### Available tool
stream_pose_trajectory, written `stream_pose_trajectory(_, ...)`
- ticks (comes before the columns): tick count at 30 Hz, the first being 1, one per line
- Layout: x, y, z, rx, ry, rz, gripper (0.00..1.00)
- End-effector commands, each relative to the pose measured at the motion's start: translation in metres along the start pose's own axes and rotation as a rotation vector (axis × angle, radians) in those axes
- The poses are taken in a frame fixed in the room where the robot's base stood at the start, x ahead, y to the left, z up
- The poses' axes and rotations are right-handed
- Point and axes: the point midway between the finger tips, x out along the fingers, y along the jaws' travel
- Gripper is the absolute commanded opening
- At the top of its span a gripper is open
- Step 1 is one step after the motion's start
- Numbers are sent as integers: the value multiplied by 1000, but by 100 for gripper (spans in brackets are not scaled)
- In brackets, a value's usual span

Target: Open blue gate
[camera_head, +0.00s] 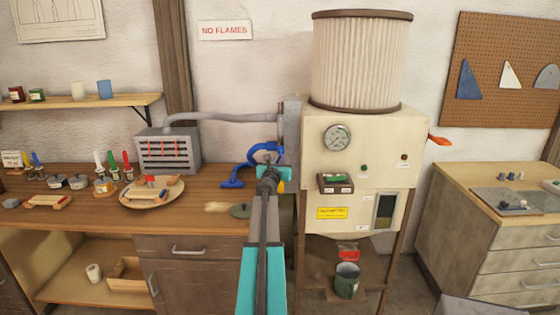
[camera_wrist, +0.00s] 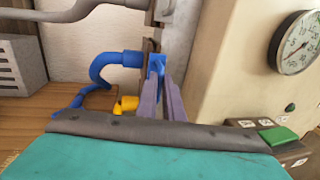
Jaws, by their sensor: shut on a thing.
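The blue gate (camera_wrist: 157,62) shows in the wrist view as a small blue tab at the grey pipework, right of the blue hose's collar. My gripper (camera_wrist: 160,74) has its two fingers closed on this blue part. In the head view my gripper (camera_head: 270,163) is in front of the pipe beside the cream machine, and my arm hides most of the gate. A curved blue hose (camera_head: 258,151) runs from there down to the bench; it also shows in the wrist view (camera_wrist: 97,70). How far the gate stands open cannot be told.
A yellow part (camera_wrist: 126,104) is just left of my fingers. The cream machine (camera_head: 360,150) with a gauge (camera_head: 338,137) stands close on the right. A grey vented box (camera_head: 168,150) and a round board (camera_head: 140,197) are on the wooden bench at left.

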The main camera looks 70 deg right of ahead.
Motion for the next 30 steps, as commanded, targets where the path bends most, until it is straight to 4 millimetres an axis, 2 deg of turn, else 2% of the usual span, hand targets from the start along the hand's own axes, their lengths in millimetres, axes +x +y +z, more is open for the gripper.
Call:
stream_pose_trajectory(23, 0, -1, 0, 0, 0, -1, 0)
stream_pose_trajectory(30, -12, -3, 0, 0, 0, -1, 0)
